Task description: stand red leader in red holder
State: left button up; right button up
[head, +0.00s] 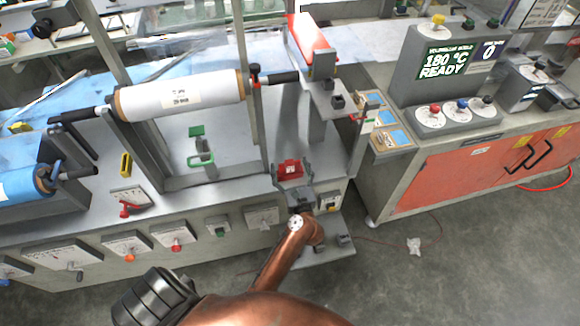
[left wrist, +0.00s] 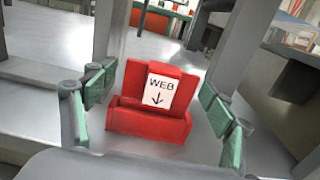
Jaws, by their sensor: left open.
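A red plate with a white "WEB" label and down arrow, which looks like the red leader (left wrist: 133,83), stands upright in the left wrist view. Its lower edge is behind the front wall of a red trough, which looks like the red holder (left wrist: 146,125). I cannot tell how deep it sits. In the head view the two show as one small red shape (head: 290,168). My left gripper (head: 295,180) is open, with its green-padded fingers (left wrist: 158,88) apart on either side of the red pieces, not visibly touching them. My right gripper is not in view.
A white film roll (head: 180,95) on a spindle is at the upper left, beside grey frame posts. A grey control box (head: 445,70) reads 180 °C READY on the right bench. Knobs line the front panel. Open floor (head: 450,240) lies at the lower right.

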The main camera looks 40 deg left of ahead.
pick_arm(q)
notch_tip(320, 180, up, 10)
jog(key=p, duration=0.5)
jog(key=shift+p, duration=0.3)
jog(key=shift+w+a, duration=0.1)
jog(key=shift+a, duration=0.05)
jog(key=s+d+r+m+t+h+p, duration=0.6)
jog(key=s+d+r+m+h+p, duration=0.3)
jog(key=s, duration=0.8)
jog(key=d+r+h+p, duration=0.3)
jog(key=d+r+p, duration=0.2)
jog(key=d+r, duration=0.1)
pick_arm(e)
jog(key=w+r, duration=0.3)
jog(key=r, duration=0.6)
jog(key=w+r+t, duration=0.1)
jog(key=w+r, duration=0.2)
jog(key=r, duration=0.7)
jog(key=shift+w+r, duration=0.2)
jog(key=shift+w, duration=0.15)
